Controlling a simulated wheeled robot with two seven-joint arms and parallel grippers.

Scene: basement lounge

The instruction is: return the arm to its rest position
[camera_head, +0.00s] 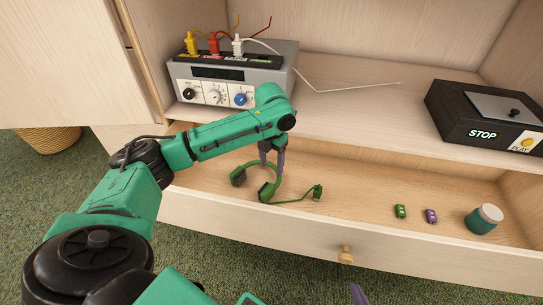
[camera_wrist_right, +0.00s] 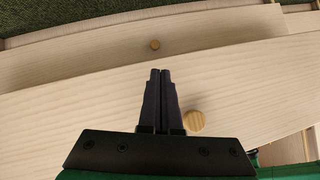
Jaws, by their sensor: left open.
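My left arm reaches across the open drawer (camera_head: 340,225) in the head view. My left gripper (camera_head: 271,163) is open and points down at the green headset (camera_head: 266,190), with its fingers by the band; I cannot tell if they touch it. The headset lies in the drawer's left part, its green cable running right to a small green plug (camera_head: 318,192). My right gripper (camera_wrist_right: 163,75) is shut and empty in the right wrist view, in front of pale wooden drawer fronts. Only a purple fingertip (camera_head: 358,293) shows at the bottom of the head view.
On the shelf above stand a grey device (camera_head: 232,78) with coloured plugs and a black box (camera_head: 485,112) marked STOP. The drawer also holds a green toy car (camera_head: 400,211), a purple one (camera_head: 431,216) and a teal jar (camera_head: 482,221). A wooden knob (camera_head: 345,254) sticks out in front.

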